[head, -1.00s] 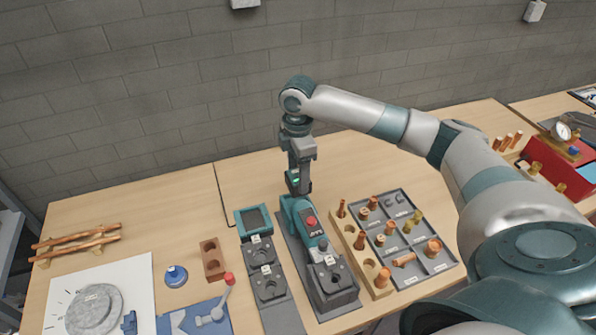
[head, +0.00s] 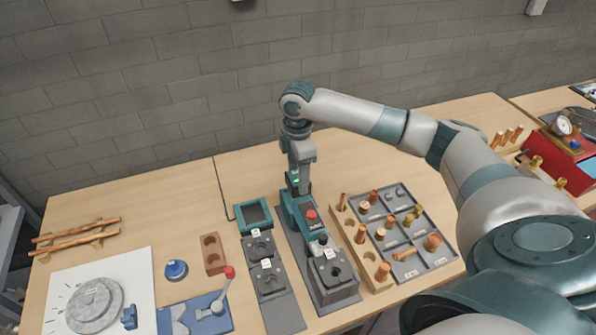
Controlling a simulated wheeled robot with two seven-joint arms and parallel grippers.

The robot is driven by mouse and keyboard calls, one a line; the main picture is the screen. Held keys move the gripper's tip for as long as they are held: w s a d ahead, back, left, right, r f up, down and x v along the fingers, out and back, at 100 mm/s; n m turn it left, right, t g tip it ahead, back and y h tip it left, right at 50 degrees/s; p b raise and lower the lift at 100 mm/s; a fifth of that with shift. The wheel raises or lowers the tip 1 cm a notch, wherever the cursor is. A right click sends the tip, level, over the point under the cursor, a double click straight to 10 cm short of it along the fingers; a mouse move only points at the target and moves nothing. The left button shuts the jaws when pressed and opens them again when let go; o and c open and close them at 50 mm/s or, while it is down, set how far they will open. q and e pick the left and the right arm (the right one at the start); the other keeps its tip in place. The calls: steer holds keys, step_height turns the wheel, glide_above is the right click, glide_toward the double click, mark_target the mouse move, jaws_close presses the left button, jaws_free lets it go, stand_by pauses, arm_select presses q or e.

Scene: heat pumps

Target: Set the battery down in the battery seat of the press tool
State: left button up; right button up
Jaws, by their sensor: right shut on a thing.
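The press tool (head: 308,216) lies on a dark base on the bench, with a teal body, a red button and a grey jaw head toward the front. My right gripper (head: 301,184) points down at the rear end of the tool. It is shut on the battery (head: 292,181), a small dark and teal block that shows only in part beside the fingers. The battery is at the tool's rear, where the seat is. The gripper and battery hide the seat, so I cannot tell whether the battery touches it. My left gripper is out of view.
A charger-like teal unit (head: 253,216) and grey jaw holders (head: 268,280) stand close left of the tool. A wooden block (head: 372,278) and grey tray (head: 423,263) of copper fittings stand close right. The bench behind the tool is clear.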

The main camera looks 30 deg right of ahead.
steer(key=shift+f, duration=0.85)
steer(key=shift+f, duration=0.55)
stand_by(0.4)
steer(key=o, duration=1.4)
steer(key=shift+w+f, duration=0.1)
steer(key=shift+f, duration=0.1)
steer(key=shift+b, duration=0.3)
